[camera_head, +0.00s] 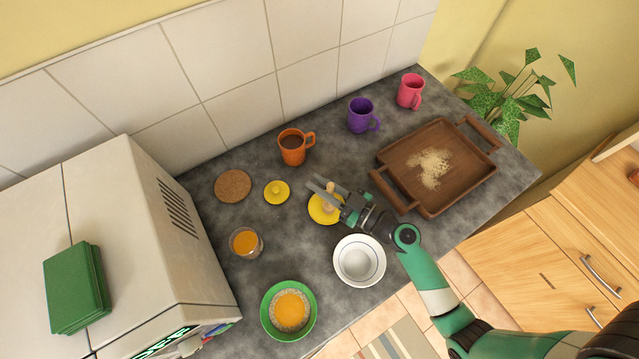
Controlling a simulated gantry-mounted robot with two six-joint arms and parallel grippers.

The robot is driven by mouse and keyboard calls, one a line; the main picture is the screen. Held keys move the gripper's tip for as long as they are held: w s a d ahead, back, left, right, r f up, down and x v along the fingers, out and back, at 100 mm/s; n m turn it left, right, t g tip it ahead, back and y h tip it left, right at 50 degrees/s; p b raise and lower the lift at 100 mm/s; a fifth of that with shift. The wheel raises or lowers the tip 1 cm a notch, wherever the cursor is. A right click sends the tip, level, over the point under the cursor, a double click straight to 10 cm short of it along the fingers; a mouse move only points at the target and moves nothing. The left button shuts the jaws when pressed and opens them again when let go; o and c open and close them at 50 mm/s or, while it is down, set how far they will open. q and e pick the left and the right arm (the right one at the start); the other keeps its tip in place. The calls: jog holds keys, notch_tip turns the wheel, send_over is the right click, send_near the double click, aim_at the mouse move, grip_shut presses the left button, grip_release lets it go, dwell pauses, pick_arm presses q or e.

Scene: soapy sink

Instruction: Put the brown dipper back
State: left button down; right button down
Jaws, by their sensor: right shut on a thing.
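My right gripper (322,188) reaches in from the right and is shut on the brown dipper (330,186), a small tan wooden piece showing between its fingers. The fingers hide much of it. Directly below is a round yellow dish or pot (318,213), partly covered by the gripper. I cannot tell whether the dipper touches it. A yellow lid with a knob (277,191) lies to the left. A glass jar with orange contents (245,243) stands lower left. My left gripper is not in view.
An orange mug (293,147) and a cork coaster (232,186) are behind. A white bowl (360,262) and a green bowl (267,322) stand in front. A wooden tray (455,186) with crumbs is to the right. Purple (360,116) and pink (410,92) mugs stand at the back.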

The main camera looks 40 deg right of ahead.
jog(key=c, duration=0.8)
grip_release()
jog(key=shift+f, duration=0.1)
jog(key=s+b, duration=0.1)
jog(key=s, duration=0.3)
jog(key=s+d+b, duration=0.1)
jog(key=s, duration=0.3)
jog(key=s+d+b, duration=0.1)
jog(key=s, duration=0.3)
jog(key=shift+r, duration=0.2)
jog(key=shift+w, duration=0.1)
